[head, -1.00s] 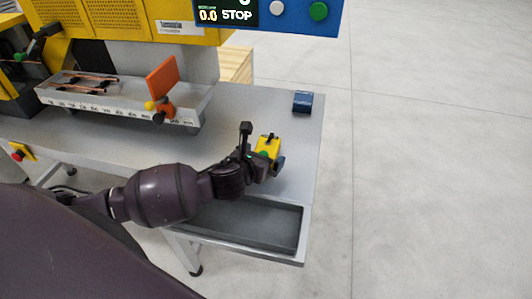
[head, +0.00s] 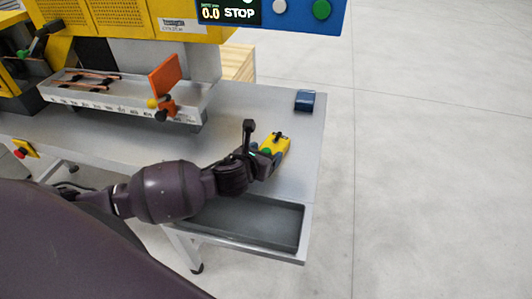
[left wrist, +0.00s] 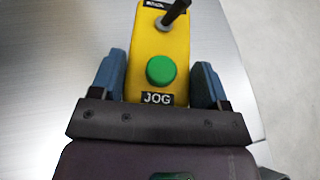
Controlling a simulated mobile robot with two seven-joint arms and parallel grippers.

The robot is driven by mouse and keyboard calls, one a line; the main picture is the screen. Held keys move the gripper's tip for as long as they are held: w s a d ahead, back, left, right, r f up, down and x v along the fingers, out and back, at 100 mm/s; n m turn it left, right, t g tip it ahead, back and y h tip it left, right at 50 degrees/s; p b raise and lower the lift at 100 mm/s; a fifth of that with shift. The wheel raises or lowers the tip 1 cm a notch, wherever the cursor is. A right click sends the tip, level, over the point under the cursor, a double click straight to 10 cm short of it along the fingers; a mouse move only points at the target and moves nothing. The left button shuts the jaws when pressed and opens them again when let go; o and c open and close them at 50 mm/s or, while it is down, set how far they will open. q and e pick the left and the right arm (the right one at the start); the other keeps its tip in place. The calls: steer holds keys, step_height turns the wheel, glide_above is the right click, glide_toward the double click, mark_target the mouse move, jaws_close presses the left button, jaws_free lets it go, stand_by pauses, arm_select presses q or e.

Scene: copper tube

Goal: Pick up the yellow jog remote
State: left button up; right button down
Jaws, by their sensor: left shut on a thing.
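The yellow jog remote (head: 277,146) is over the right part of the grey table, and I cannot tell whether it touches the surface. It has a green button, a black lever and a JOG label. It also shows in the left wrist view (left wrist: 160,45), lying between the two blue fingers. My left gripper (head: 268,155) is shut on the remote near its JOG end; it also shows in the left wrist view (left wrist: 158,80). My right gripper is not in view.
A blue block (head: 305,101) sits at the table's back right edge. A dark shallow tray (head: 250,222) is at the table's front. The yellow machine (head: 130,18) with its ruled trough (head: 120,102) and an orange plate (head: 164,76) stands at the back left. The table between is clear.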

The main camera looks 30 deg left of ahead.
arm_select(q)
step_height(320, 180, up, 20)
stand_by(0.5)
steer(key=shift+s+a, duration=0.35)
steer(key=shift+a, duration=0.05)
steer(key=shift+f, duration=0.5)
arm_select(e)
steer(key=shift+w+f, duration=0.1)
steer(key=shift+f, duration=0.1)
arm_select(q)
steer(key=shift+f+b, duration=0.45)
steer(key=shift+b, duration=0.1)
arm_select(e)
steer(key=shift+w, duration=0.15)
